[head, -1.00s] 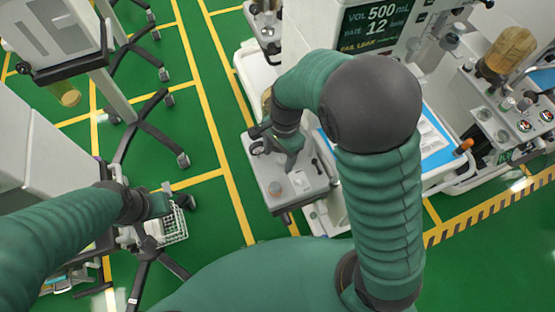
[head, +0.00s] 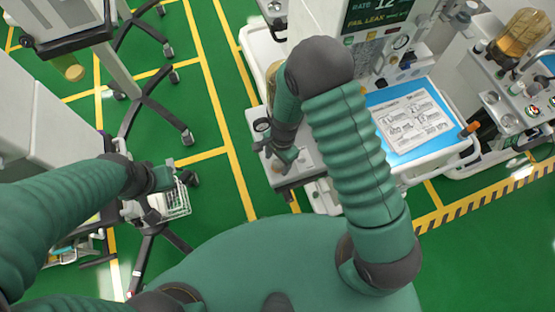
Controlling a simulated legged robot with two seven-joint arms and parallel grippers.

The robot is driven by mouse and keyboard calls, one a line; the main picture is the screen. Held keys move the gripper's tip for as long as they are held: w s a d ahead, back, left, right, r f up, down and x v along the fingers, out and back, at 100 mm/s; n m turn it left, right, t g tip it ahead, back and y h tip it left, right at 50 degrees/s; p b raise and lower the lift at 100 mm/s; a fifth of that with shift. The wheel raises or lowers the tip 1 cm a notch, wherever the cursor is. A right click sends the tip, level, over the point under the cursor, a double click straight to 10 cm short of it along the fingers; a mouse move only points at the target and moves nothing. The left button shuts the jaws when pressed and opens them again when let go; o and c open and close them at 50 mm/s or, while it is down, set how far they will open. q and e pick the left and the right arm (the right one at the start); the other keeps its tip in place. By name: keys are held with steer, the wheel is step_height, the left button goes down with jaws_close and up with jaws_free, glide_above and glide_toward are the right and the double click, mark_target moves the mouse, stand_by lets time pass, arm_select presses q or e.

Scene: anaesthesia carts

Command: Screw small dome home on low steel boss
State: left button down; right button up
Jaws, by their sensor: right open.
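A small round tan-grey piece (head: 277,167) stands on the grey cart top (head: 308,160), near its front left corner. It is too small here to tell the dome from the steel boss under it, or how they sit together. My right gripper (head: 283,158) points down over this piece, its jaws open. The fingers are close to the piece and partly cover it; whether they touch it cannot be told. My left gripper (head: 180,181) hangs at the left beside a white wire basket, far from the piece; its jaws are too small to read.
A dark round gauge (head: 261,125) stands at the cart top's left edge, close to my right wrist. An amber jar (head: 271,75) is behind it. A blue tray with a printed sheet (head: 411,122) lies right of my arm. The white wire basket (head: 178,203) is left.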

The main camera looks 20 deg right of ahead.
steer(key=shift+d, duration=0.15)
steer(key=c, duration=0.5)
jaws_close()
steer(key=shift+c, duration=1.6)
jaws_free()
jaws_close()
steer(key=shift+o, duration=1.5)
jaws_free()
steer(key=shift+m, duration=0.5)
steer(key=o, duration=0.5)
steer(key=shift+r, duration=0.1)
